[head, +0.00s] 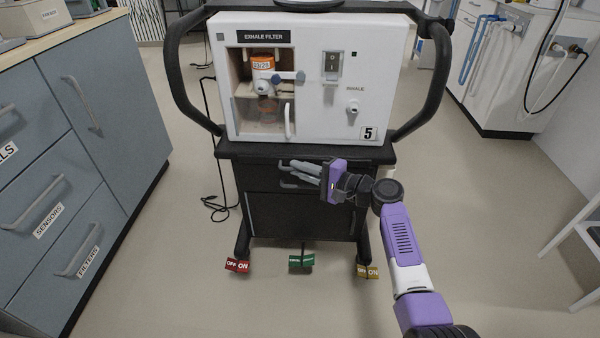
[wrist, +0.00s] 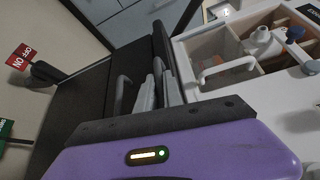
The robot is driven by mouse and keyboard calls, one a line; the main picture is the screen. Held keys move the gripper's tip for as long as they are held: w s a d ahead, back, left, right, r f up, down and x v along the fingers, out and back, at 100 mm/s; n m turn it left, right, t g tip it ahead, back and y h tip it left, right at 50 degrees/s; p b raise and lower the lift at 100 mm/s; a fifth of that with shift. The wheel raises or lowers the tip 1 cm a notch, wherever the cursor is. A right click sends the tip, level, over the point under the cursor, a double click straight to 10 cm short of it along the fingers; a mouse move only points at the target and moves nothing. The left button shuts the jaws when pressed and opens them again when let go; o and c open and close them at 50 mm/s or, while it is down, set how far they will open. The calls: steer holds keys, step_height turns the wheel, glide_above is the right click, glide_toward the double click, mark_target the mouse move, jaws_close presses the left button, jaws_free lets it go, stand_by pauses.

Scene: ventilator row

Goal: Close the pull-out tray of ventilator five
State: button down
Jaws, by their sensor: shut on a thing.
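Ventilator five (head: 312,75) is a white unit with a "5" label on a black cart. A thin black ledge, which I take for the pull-out tray (head: 232,150), runs below its white front; how far it stands out is hard to tell. My gripper (head: 299,170) is in front of the cart, just under that ledge, its grey fingers pointing left. In the wrist view, the fingers (wrist: 158,92) are close together at the dark edge of the tray (wrist: 162,42). They look shut on this edge, but the contact is partly hidden. A grey handle (wrist: 121,97) is beside them.
An exhale filter compartment (head: 264,90) with a clear door is above. Red (head: 237,265), green (head: 301,261) and yellow (head: 367,271) pedal tags are at the cart's foot. Grey drawers (head: 70,150) stand left. A white machine (head: 515,75) stands behind at right; floor between is free.

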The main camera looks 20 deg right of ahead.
steer(key=shift+d+f, duration=0.15)
steer(key=shift+d, duration=0.05)
steer(key=c, duration=1.5)
jaws_free()
steer(key=shift+w, duration=0.1)
steer(key=shift+r, duration=0.25)
steer(key=shift+a, duration=0.1)
steer(key=p+v, duration=0.2)
steer(key=v, duration=0.6)
steer(key=shift+a, duration=0.1)
steer(key=shift+f, duration=0.1)
